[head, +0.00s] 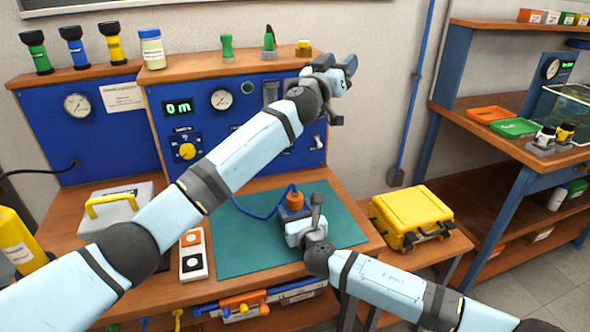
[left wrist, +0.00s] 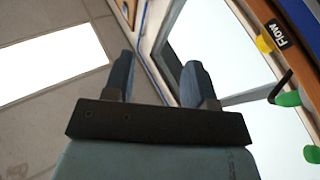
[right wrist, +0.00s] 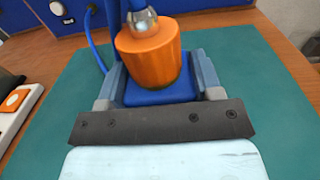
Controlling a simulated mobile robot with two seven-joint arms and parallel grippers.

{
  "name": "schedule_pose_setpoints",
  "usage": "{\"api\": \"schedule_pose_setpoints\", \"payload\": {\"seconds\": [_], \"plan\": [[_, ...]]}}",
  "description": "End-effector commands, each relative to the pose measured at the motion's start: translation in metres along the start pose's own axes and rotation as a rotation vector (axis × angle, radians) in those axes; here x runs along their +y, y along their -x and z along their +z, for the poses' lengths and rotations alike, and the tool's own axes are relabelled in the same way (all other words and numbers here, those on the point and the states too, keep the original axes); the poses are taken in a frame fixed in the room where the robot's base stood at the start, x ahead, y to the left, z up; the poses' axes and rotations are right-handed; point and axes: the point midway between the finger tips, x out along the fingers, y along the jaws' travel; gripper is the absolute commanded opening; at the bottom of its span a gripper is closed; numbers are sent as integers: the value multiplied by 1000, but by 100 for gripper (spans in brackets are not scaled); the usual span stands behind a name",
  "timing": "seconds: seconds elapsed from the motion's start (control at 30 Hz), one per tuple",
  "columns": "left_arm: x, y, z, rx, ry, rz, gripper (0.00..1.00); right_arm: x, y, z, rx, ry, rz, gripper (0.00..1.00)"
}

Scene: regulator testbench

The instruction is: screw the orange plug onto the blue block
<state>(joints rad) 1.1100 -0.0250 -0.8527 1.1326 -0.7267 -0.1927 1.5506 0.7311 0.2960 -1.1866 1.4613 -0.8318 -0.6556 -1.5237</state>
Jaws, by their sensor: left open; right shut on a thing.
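The orange plug (head: 295,199) is above the blue block (head: 284,213) on the green mat. In the right wrist view the plug (right wrist: 150,52) sits over the top of the block (right wrist: 160,95), a little tilted in the picture, with a metal fitting on top. Whether its thread is engaged is hidden. My right gripper (head: 299,212) is shut on the block, one finger on each side, as the right wrist view (right wrist: 158,85) shows. My left gripper (head: 347,72) is raised by the panel's upper right corner, open and empty; its spread fingers show in the left wrist view (left wrist: 158,80).
The green mat (head: 245,258) is otherwise mostly clear. A yellow case (head: 411,214) stands to the right. A grey case (head: 120,208) and a button box (head: 194,254) stand left.

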Motion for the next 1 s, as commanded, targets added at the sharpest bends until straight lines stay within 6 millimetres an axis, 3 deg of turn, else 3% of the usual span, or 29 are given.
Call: {"api": "schedule_pose_setpoints", "payload": {"seconds": [0.2, 0.33, 0.47, 0.57, 0.73, 1.0], "plan": [[68, 14, 11, 33, -566, 449, 51, 1, 0, 0, 0, 0, 1, 0], [95, 37, 37, 36, -891, 728, 51, 1, 0, 0, 0, -1, 1, 0], [106, 67, 71, 23, -1196, 1022, 51, 1, 0, 0, 0, -1, 1, 0], [100, 94, 98, 0, -1404, 1263, 51, 1, 0, 0, 0, -1, 1, 0], [68, 142, 135, -74, -1680, 1705, 51, 1, 0, 0, 0, -1, 1, 0], [-1, 199, 147, -246, -1817, 2312, 51, 1, 0, 0, 0, -1, 1, 0]]}}
